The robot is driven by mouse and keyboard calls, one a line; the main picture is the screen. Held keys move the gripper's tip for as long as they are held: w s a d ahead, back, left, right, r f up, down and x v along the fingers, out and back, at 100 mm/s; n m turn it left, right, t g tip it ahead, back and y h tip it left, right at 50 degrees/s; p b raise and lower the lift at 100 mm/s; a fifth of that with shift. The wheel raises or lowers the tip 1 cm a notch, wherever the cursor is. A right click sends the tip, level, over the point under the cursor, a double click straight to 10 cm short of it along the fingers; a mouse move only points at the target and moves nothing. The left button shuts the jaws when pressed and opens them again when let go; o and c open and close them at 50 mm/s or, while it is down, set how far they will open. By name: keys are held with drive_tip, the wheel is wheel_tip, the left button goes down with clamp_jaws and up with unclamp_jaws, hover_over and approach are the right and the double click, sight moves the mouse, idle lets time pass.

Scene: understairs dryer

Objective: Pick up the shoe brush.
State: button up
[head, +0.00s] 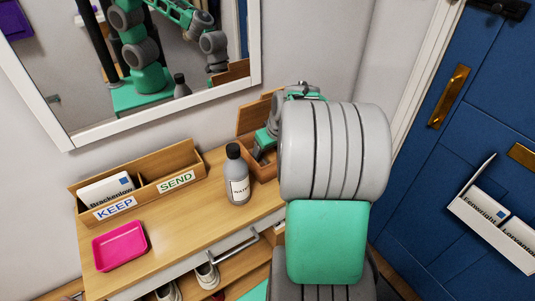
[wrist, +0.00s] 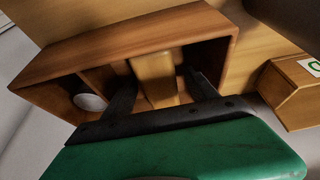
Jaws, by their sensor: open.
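A tan wooden block, which looks like the shoe brush (wrist: 155,82), stands inside a compartment of a brown wooden box (wrist: 215,28) in the wrist view. My gripper (wrist: 160,72) is open, with its dark fingers reaching into the box on either side of the block. I cannot tell whether either finger touches it. The block's lower end and any bristles are hidden. In the head view the box (head: 248,118) stands at the dresser's far right end, against the wall. My gripper (head: 264,142) is at the box there, mostly hidden by my arm, and the brush does not show.
A white round thing (wrist: 90,102) lies in the box's left compartment. A grey bottle (head: 237,177) stands just left of the box. A KEEP/SEND letter box (head: 143,170) and a pink tray (head: 120,246) are farther left. A mirror (head: 150,70) hangs above.

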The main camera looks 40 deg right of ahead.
drive_tip(key=shift+c, duration=0.2)
clamp_jaws()
idle(0.4)
drive_tip(key=shift+r, duration=0.45)
drive_tip(key=r, duration=0.7)
drive_tip(key=shift+s, duration=0.2)
drive_tip(key=s+a+b, duration=0.1)
drive_tip(key=s, duration=1.8)
drive_tip(key=shift+s+f+b, duration=0.2)
drive_tip(key=shift+s+b, duration=0.1)
drive_tip(key=shift+b, duration=0.05)
